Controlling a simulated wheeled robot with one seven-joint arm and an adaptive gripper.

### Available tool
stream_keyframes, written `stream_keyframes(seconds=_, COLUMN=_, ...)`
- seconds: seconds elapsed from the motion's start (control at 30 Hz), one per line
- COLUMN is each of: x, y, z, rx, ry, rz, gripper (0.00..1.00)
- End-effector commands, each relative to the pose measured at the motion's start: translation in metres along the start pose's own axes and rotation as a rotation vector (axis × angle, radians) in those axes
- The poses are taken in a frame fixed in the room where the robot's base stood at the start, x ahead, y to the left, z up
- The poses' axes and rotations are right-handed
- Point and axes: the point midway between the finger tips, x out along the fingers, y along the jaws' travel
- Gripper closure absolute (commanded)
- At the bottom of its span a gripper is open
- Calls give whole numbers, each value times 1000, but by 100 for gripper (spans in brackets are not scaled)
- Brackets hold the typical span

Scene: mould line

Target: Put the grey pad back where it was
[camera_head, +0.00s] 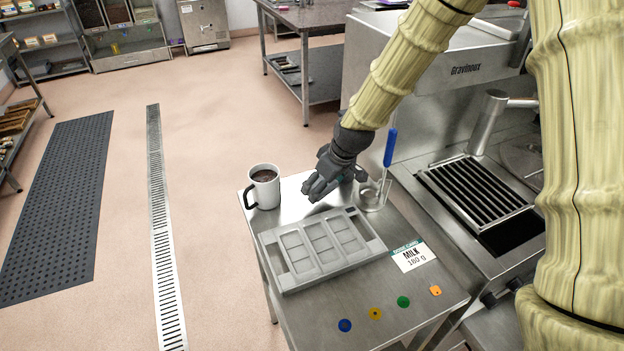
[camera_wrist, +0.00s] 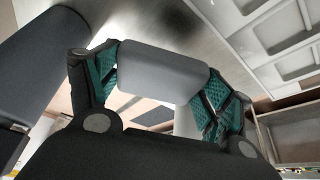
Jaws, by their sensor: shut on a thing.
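My gripper (camera_head: 318,190) hangs over the back of the small steel table, just behind the grey mould tray (camera_head: 283,284). In the wrist view its two teal-lined fingers (camera_wrist: 162,84) are shut on a smooth light-grey block with rounded corners, which looks like the grey pad (camera_wrist: 165,70). In the head view the pad cannot be made out behind the dark fingers. The mould tray lies flat with its cavities facing up; part of it also shows at the upper right of the wrist view (camera_wrist: 275,35). I cannot tell whether the pad touches the table.
A mug (camera_head: 264,187) of dark liquid stands left of my gripper. A clear vessel with a blue-handled tool (camera_head: 390,148) stands close on the right. The Gravinoux machine (camera_head: 465,70) borders the table's right side.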

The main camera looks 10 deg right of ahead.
Motion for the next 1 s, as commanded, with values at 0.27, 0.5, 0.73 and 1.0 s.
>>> stream_keyframes(seconds=0.27, x=20, y=12, z=-41, rx=-1, ry=0, rz=-1, gripper=50)
stream_keyframes(seconds=0.5, x=27, y=14, z=-46, rx=-1, ry=-1, rz=-1, gripper=50)
stream_keyframes(seconds=0.73, x=42, y=14, z=-39, rx=-1, ry=-2, rz=-2, gripper=50)
stream_keyframes(seconds=1.0, x=58, y=14, z=-33, rx=-1, ry=0, rz=-1, gripper=50)
